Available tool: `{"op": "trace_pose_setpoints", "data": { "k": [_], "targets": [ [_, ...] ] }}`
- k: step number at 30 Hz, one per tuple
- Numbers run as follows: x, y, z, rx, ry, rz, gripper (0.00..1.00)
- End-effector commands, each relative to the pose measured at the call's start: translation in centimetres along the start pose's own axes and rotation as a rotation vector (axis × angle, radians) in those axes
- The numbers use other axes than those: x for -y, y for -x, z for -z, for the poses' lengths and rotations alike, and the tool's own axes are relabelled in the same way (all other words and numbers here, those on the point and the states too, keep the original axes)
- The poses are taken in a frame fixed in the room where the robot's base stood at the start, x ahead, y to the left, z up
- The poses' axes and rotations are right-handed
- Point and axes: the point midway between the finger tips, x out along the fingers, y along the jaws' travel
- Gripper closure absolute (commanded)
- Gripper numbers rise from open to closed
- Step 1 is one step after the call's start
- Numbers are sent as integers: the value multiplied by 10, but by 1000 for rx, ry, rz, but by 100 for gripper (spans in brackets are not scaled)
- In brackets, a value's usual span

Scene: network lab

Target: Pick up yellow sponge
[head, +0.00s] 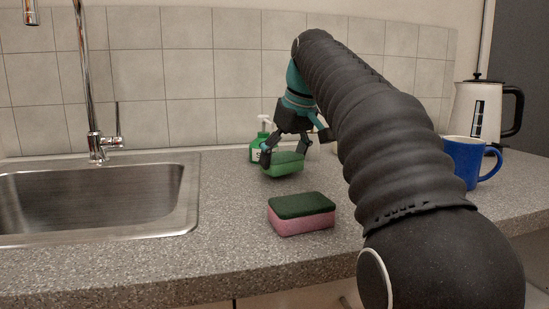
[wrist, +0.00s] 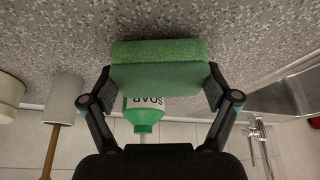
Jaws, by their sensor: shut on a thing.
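A green sponge (head: 284,163), with no clearly yellow face showing, is between the fingers of my gripper (head: 285,152) over the counter, in front of the soap bottle. In the wrist view the same sponge (wrist: 160,65) spans the gap between both fingertips, and my gripper (wrist: 160,88) is shut on its two ends. One of its faces looks a slightly lighter, yellowish green. I cannot tell whether its underside touches the counter. A second sponge (head: 301,214), dark green on top and pink below, lies on the counter nearer the front.
A green soap bottle (head: 257,148) stands behind the held sponge. The steel sink (head: 95,200) and tap (head: 98,145) are at left. A blue mug (head: 466,162) and a white kettle (head: 480,112) stand at right. A white cylinder (wrist: 66,97) with a wooden handle shows in the wrist view.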

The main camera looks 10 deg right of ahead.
Motion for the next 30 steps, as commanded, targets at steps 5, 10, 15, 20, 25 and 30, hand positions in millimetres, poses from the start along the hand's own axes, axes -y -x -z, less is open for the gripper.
{"op": "trace_pose_setpoints", "data": {
  "k": [5, 10, 15, 20, 25, 30],
  "targets": [
    [0, 9, -22, -1, -1, 0, 27],
    [0, 16, -40, -1, -1, 0, 27],
    [0, 37, -32, -2, 2, 0, 27],
    [0, 62, -21, -3, 1, 0, 27],
    [0, 98, -6, -3, 1, -1, 27],
    [-1, 125, 6, -2, 0, 0, 27]
  ]
}}
